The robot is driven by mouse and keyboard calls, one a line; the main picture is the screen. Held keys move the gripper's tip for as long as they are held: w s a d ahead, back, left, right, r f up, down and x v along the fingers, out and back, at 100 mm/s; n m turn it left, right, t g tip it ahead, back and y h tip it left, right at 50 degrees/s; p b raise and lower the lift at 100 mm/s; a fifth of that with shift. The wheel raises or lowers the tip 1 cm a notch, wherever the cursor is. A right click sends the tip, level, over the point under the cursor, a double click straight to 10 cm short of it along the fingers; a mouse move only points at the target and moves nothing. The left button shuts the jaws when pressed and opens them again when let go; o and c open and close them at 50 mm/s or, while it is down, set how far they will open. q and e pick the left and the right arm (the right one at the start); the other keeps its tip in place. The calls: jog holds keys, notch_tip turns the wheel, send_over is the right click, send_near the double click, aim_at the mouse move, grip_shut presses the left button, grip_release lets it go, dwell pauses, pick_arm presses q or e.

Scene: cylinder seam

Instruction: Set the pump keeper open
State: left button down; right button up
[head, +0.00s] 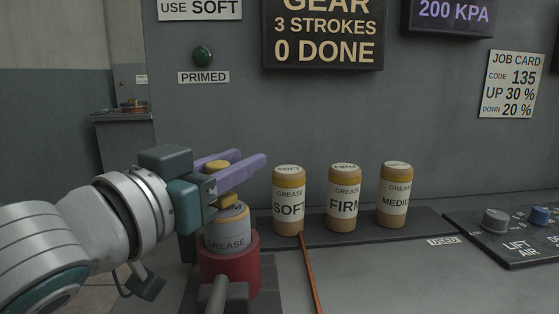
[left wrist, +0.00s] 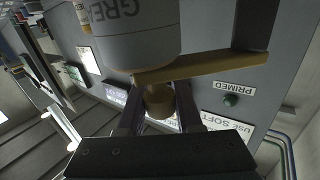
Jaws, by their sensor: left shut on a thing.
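The pump stands at lower centre-left in the head view: a red base (head: 229,262) with a grey canister (head: 227,230) marked GREASE upright in it. A yellow knob (head: 217,166) stands above the canister; it also shows in the left wrist view (left wrist: 159,102). My left gripper (head: 240,170) has its purple fingers shut on this knob, one on each side. In the left wrist view a flat yellow bar (left wrist: 215,65), apparently the keeper, crosses by the end of the canister (left wrist: 135,35). My fingers hide part of the knob. My right gripper is out of view.
SOFT (head: 288,200), FIRM (head: 344,198) and MEDIUM (head: 395,195) grease canisters stand on a dark strip to the right. A thin orange rod (head: 311,270) runs forward below SOFT. The sign (head: 325,28) reads 0 DONE; a green PRIMED lamp (head: 203,56) is on the wall.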

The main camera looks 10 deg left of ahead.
pick_arm(q)
jog(key=shift+w, duration=0.1)
jog(key=shift+w+n+t+y+b, duration=0.35)
jog(key=shift+n+y, duration=0.45)
jog(key=shift+y, duration=0.4)
jog(key=c, duration=0.6)
grip_release()
jog(key=s, duration=0.3)
jog(key=s+a, duration=0.1)
jog(key=s, duration=0.5)
jog(key=shift+s+a, duration=0.35)
jog(key=shift+a, duration=0.05)
